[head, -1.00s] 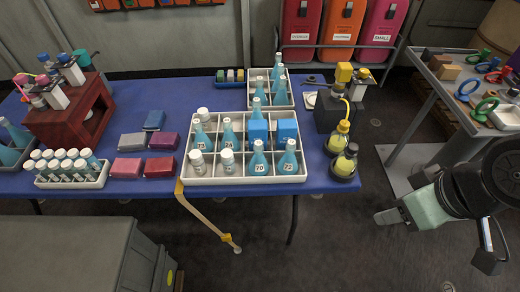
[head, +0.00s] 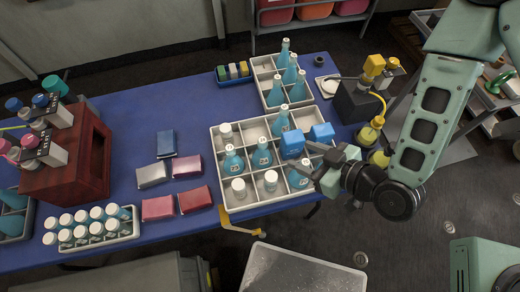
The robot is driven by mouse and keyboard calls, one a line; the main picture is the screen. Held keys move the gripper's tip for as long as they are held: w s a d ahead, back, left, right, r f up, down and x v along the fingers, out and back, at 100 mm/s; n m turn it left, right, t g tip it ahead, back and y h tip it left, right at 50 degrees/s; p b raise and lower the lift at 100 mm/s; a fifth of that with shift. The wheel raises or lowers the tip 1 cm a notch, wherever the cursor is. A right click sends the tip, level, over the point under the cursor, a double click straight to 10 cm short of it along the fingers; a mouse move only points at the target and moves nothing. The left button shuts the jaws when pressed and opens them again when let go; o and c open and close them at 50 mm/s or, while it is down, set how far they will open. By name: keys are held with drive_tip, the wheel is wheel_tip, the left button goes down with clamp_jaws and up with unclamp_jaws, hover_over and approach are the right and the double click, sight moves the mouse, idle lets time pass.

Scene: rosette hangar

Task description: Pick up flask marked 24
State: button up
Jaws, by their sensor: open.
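Several blue conical flasks stand in a white divided tray, among them one at the left (head: 232,161), one in the middle (head: 262,154), one at the back (head: 280,120) and one at the front right (head: 299,176). Their labels are too small to read, so I cannot tell which is marked 24. A smaller back tray (head: 270,66) holds more blue flasks. My gripper (head: 316,162) is open and empty at the right edge of the divided tray, its fingers pointing left, close to the front right flask. The gripper partly hides that corner.
Two blue blocks (head: 292,145) sit in the divided tray beside my gripper, with white-capped bottles (head: 238,188) at the front. Yellow-topped flasks (head: 368,133) stand just behind my wrist. Coloured boxes (head: 158,208) and a dark red rack (head: 75,160) are on the left.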

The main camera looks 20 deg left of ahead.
sight(266, 142)
drive_tip(key=b+x, duration=1.1)
drive_tip(key=b, duration=0.3)
drive_tip(key=shift+s+p+x, duration=0.15)
drive_tip(key=shift+x, duration=1.35)
drive_tip(key=shift+s+p+x, duration=0.1)
drive_tip(key=shift+p+x, duration=0.05)
drive_tip(key=shift+x, duration=1.3)
drive_tip(key=shift+f, duration=0.1)
drive_tip(key=shift+c, duration=0.2)
clamp_jaws()
